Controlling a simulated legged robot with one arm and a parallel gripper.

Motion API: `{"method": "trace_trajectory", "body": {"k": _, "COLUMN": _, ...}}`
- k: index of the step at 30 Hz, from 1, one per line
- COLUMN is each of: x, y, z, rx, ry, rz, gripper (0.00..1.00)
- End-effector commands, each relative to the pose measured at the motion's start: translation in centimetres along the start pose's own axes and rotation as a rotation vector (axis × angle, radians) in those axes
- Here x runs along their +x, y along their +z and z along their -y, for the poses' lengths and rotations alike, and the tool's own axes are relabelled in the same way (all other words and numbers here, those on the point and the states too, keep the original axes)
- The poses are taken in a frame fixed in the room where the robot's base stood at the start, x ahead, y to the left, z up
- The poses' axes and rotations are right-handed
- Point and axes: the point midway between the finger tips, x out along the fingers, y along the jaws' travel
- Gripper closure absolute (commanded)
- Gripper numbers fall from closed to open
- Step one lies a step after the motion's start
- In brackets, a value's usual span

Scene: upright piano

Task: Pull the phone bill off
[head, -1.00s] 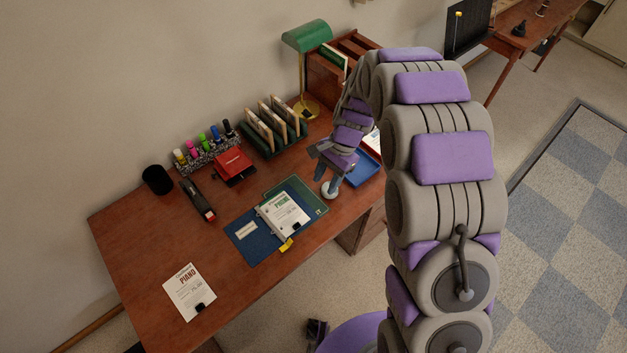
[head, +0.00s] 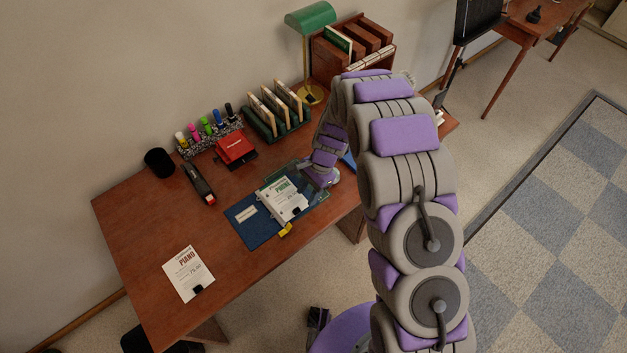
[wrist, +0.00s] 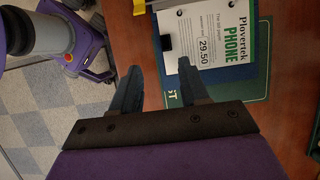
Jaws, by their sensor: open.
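The phone bill (head: 283,199) is a white sheet with green "PHONE" lettering and a black clip. It lies on a blue folder (head: 246,222) on the desk and looks slightly raised.
A piano bill (head: 187,272) lies on the desk's left front. A stapler (head: 199,184), red hole punch (head: 236,148), marker holder (head: 210,140), green file rack (head: 274,118) and lamp (head: 310,18) stand behind. A yellow item (head: 286,230) sticks out at the folder's front edge. The left desk top is mostly clear.

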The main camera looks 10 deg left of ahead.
Motion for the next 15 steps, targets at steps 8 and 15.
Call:
{"method": "trace_trajectory", "body": {"k": 8, "x": 4.9, "y": 0.1, "z": 0.0, "rx": -0.001, "ry": 0.006, "rz": 0.001, "gripper": 0.55}}
{"method": "trace_trajectory", "body": {"k": 15, "x": 6.1, "y": -0.3, "z": -0.5, "rx": -0.003, "ry": -0.005, "rz": 0.004, "gripper": 0.55}}
